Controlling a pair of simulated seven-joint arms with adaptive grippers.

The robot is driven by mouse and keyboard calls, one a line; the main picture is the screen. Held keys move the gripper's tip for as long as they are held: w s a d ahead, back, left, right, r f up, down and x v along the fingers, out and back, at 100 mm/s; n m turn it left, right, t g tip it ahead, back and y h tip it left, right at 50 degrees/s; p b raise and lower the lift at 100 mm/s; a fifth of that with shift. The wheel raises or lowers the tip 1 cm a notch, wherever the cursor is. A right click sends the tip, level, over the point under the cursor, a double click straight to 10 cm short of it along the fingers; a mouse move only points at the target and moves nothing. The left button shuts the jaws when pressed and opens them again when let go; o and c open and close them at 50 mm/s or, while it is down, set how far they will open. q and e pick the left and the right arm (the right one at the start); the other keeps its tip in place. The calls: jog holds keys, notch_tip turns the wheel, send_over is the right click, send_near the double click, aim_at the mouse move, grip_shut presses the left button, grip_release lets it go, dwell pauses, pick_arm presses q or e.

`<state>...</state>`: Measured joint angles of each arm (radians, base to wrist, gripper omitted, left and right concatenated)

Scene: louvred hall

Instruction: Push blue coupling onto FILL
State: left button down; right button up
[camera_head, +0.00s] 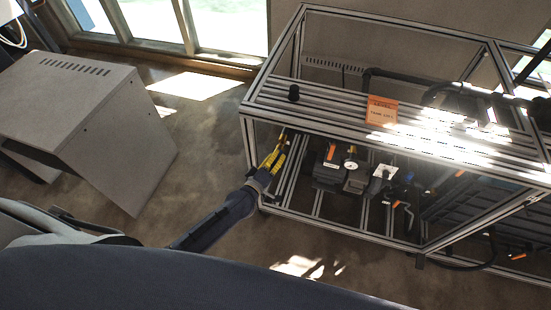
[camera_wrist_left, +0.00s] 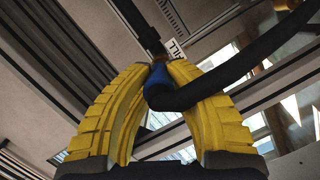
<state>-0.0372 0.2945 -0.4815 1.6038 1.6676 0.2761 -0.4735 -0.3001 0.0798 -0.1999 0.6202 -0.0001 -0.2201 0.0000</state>
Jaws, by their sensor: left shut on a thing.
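My left gripper (camera_head: 279,140) reaches into the left end of the metal frame rack in the head view, its yellow fingers below the top rails. In the left wrist view its ribbed fingers (camera_wrist_left: 161,68) are shut on the blue coupling (camera_wrist_left: 156,78). A thick black hose (camera_wrist_left: 235,68) leads from the coupling to the upper right. Just beyond the fingertips is a white label (camera_wrist_left: 175,47), with part of its lettering showing, apparently FILL. A dark rod or pipe (camera_wrist_left: 137,22) runs down towards the coupling. I cannot tell whether they touch. My right gripper is not in view.
The rack (camera_head: 335,98) carries an orange sign (camera_head: 381,110) and a black knob (camera_head: 293,93) on top. Inside stand a dark pump-like unit (camera_head: 328,170) and a gauge (camera_head: 351,166). Black hose (camera_head: 400,75) runs behind. A grey cabinet (camera_head: 75,95) stands left, with open floor between.

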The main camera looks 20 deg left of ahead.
pick_arm(q)
jog(key=shift+w, duration=0.95)
jog(key=c, duration=1.3)
grip_release()
jog(key=shift+s, duration=0.1)
jog(key=shift+d+f+v, duration=0.1)
jog(key=shift+d+v, duration=0.05)
jog(key=shift+v, duration=1.55)
jog(key=shift+d+f+v, duration=0.1)
jog(key=shift+d+v, duration=0.05)
jog(key=shift+v, duration=1.55)
jog(key=shift+s, duration=0.25)
jog(key=v, duration=1.1)
jog(key=shift+s+a, duration=0.15)
jog(key=shift+s, duration=0.25)
